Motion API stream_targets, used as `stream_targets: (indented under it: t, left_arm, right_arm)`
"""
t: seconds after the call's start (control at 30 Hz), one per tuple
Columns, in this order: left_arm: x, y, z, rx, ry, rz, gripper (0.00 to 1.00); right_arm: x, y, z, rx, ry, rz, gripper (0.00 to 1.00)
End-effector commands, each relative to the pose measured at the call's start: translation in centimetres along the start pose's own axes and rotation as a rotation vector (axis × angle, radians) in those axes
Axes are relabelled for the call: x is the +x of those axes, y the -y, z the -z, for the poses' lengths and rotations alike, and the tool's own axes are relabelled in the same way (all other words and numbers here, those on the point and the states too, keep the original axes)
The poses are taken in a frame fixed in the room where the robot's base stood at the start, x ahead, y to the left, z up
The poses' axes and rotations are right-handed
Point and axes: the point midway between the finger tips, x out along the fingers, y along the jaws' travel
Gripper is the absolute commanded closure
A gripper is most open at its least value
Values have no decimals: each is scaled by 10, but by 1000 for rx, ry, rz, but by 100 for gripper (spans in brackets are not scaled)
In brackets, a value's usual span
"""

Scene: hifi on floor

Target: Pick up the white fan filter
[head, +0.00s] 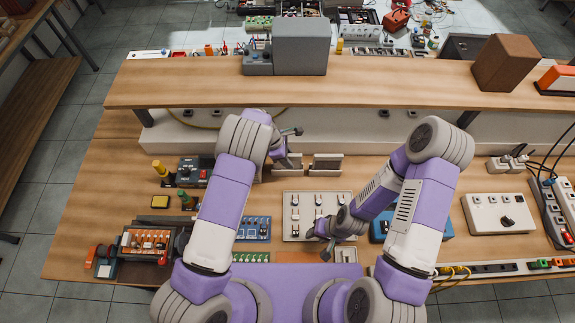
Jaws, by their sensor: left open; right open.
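I cannot tell for certain which thing is the white fan filter. Two pale upright pieces stand at the back of the bench: a left one (288,163) and a right one (327,163). My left gripper (290,144) is open, just above the left pale piece; I cannot tell whether they touch. My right gripper (325,235) is open and low over the front edge of a beige panel with switches (291,235). Nothing shows between its fingers. A white box with a black knob (500,213) lies to the right, apart from both grippers.
A wooden shelf (390,85) spans the back above the bench, carrying a grey box (300,47) and a brown box (505,62). A blue circuit board (254,229) and other electrical parts crowd the left. Power strips and cables (548,205) lie right.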

Motion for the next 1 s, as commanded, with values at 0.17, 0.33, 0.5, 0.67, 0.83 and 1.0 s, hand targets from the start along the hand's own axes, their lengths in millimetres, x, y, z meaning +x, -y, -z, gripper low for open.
stream_targets:
  t: [0.17,0.33,0.5,0.67,0.83,1.0]
  left_arm:
    - [-2,0,0,1,0,-1,55]
    - [0,0,0,1,0,-1,55]
    - [3,0,1,1,1,-1,55]
    - [3,0,1,1,0,-1,55]
    - [3,0,1,1,0,-1,55]
    - [3,0,1,1,0,-1,78]
  right_arm:
    - [-1,0,0,0,0,0,57]
    - [1,0,0,-1,0,0,57]
    - [3,-1,0,0,0,0,57]
    - [4,-1,0,0,0,0,57]
    - [4,-1,0,0,0,0,57]
    - [4,-1,0,0,0,0,57]
